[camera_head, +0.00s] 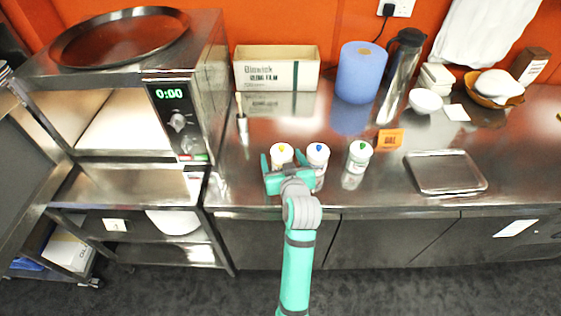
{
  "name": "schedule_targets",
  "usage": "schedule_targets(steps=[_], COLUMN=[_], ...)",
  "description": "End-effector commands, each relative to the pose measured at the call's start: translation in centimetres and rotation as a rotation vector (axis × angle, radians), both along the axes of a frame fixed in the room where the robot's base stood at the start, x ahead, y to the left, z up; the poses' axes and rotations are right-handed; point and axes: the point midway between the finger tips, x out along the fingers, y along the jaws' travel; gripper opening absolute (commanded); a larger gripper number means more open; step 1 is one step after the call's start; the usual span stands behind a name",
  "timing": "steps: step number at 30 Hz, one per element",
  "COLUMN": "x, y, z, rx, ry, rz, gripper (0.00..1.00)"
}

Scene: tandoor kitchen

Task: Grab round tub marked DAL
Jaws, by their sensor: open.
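Three round white tubs stand in a row near the counter's front edge. The left tub (281,150) has a yellow mark on its lid, the middle tub (318,151) a blue mark and the right tub (360,152) a green mark. No lettering is readable on them. An orange card (390,139) that seems to read DAL stands just right of the green-marked tub. My gripper (282,158) is open at the left tub, with its fingers to either side of it in the picture. I cannot tell whether they touch it. My gripper hides the left tub's lower part.
A steel oven (180,122) stands to the left, with a utensil (241,119) beside it. A cardboard film box (277,72), blue roll (361,72) and flask (401,70) are behind. A metal tray (446,172) lies right; bare counter (520,130) extends beyond it.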

Motion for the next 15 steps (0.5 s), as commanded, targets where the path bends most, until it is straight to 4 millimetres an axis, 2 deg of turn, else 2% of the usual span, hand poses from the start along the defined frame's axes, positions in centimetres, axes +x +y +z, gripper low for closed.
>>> schedule_targets(steps=[8,15], x=[1.8,4.8], y=[0.6,1.0], z=[-0.8,-2.3], rx=[0.000,-0.001], ry=[0.001,0.000], rz=[0.005,0.007], gripper=[0.76,0.76])
